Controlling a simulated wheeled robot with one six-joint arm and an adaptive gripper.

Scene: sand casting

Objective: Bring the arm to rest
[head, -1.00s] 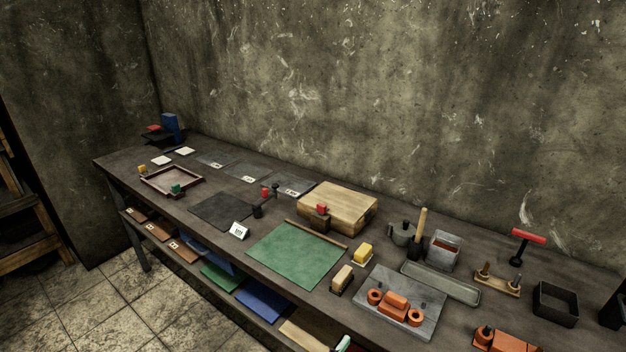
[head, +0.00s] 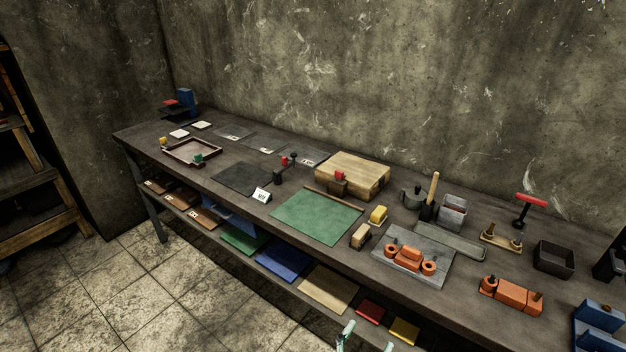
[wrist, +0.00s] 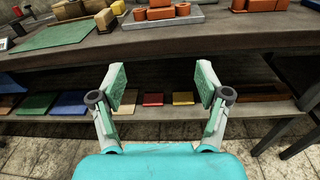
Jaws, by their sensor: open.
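My gripper (wrist: 162,88) is open and empty in the wrist view, its two pale green finger pads spread wide apart. It points toward the front edge of the workbench (wrist: 225,43), with the lower shelf behind and below the fingers. In the head view only the tips of my gripper (head: 366,343) show at the bottom edge. Nothing touches the fingers.
On the bench lie a green mat (head: 316,217), a wooden block (head: 350,172), a grey plate (head: 436,262) with orange parts (head: 408,258), and a dark square box (head: 553,259). Colored sheets, including a blue one (head: 283,260), lie on the lower shelf. The tiled floor in front is clear.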

